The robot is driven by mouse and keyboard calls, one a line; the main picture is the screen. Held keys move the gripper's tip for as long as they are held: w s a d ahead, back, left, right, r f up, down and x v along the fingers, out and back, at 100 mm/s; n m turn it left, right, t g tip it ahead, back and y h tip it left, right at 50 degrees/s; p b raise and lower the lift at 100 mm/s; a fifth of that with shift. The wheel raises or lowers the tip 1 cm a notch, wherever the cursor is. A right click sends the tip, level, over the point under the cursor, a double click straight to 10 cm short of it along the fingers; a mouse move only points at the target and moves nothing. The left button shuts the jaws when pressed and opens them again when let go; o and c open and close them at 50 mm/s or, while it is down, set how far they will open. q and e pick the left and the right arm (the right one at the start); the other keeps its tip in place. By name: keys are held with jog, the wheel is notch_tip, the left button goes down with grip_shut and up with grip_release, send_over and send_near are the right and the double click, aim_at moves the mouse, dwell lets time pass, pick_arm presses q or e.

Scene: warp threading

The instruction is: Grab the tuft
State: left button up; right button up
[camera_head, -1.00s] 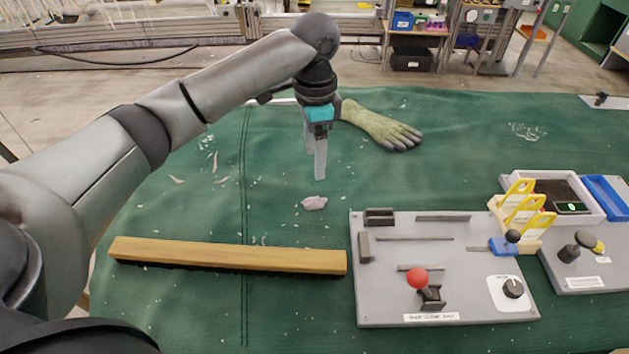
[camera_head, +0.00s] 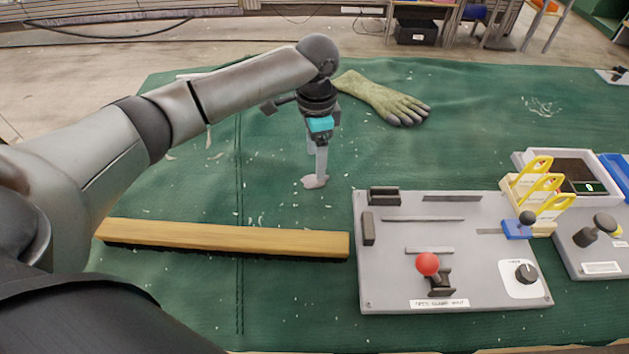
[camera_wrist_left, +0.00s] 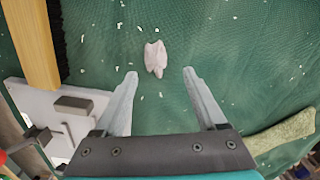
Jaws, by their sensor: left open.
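The tuft (camera_head: 314,182) is a small pale pink-white lump lying on the green cloth. In the left wrist view the tuft (camera_wrist_left: 155,58) lies beyond the fingertips, roughly centred between their lines. My left gripper (camera_head: 318,170) points down just above and behind the tuft in the head view, and a finger partly overlaps it. In the left wrist view the two fingers of the left gripper (camera_wrist_left: 160,74) are spread apart with nothing between them. Whether a fingertip touches the tuft cannot be told. My right gripper is not in view.
A wooden-backed brush (camera_head: 220,238) lies in front of the tuft. A grey panel (camera_head: 385,290) with a red-knobbed lever (camera_head: 428,264) stands at the right. A glove (camera_head: 385,98) lies behind my gripper.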

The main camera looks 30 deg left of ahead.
aim_at(315, 180)
pick_arm(q)
jog(key=f, duration=0.1)
jog(key=f+b, duration=0.1)
jog(key=f, duration=0.2)
jog(key=shift+s+d+b, duration=0.25)
jog(key=shift+d+b, duration=0.05)
jog(key=shift+f, duration=0.4)
grip_shut()
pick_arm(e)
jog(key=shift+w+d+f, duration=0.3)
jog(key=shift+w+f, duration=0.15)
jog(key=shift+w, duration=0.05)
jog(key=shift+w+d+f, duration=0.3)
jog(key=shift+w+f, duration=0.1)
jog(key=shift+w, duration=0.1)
